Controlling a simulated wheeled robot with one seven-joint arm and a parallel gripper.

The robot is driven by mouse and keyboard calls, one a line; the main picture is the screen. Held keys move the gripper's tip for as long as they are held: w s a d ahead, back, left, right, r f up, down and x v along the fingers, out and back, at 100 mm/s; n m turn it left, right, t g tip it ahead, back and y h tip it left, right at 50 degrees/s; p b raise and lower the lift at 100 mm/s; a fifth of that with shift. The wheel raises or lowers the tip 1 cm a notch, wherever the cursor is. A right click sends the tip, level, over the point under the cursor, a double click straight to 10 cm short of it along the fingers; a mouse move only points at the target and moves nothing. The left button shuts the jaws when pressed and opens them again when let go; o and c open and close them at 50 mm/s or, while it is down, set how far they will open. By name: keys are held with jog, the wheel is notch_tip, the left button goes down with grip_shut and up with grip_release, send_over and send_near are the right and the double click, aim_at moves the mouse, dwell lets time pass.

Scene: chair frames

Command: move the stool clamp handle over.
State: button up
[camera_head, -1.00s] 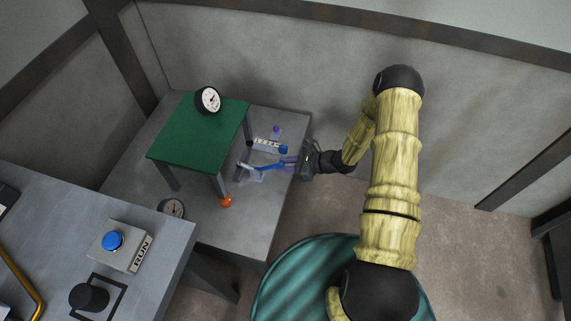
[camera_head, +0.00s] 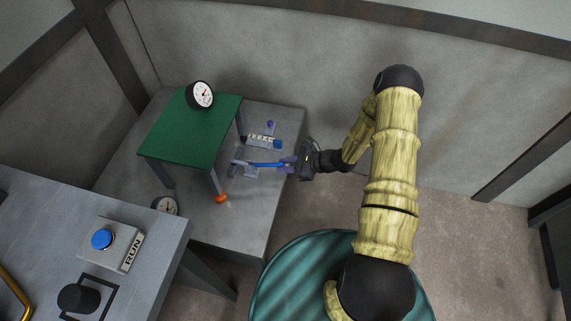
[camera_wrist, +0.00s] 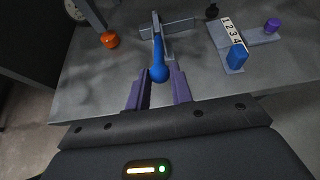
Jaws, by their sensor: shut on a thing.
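The stool has a green top (camera_head: 193,130) and grey legs, and it stands on a grey bench. The clamp handle is a blue lever (camera_head: 265,164) on a light grey clamp (camera_head: 240,170) beside the stool's right front leg. In the wrist view the handle's rounded blue end (camera_wrist: 158,73) lies between the purple fingertips. My gripper (camera_head: 284,163) reaches in from the right and is shut on the handle. The fingers also show in the wrist view (camera_wrist: 157,88). The exact finger contact is hard to see.
A numbered block (camera_wrist: 231,32) with a blue knob (camera_wrist: 237,57) and a purple knob (camera_wrist: 273,25) sits near the clamp. An orange knob (camera_head: 221,198) is at a stool leg. A RUN button box (camera_head: 112,243) is on the nearer table.

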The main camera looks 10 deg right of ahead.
jog(key=shift+s+d+f+b, duration=0.1)
jog(key=shift+d+f+b, duration=0.2)
jog(key=shift+f, duration=0.4)
jog(key=o, duration=0.8)
jog(key=shift+o, duration=0.2)
jog(key=v, duration=1.7)
jog(key=shift+r+p, duration=0.2)
jog(key=shift+p, duration=0.2)
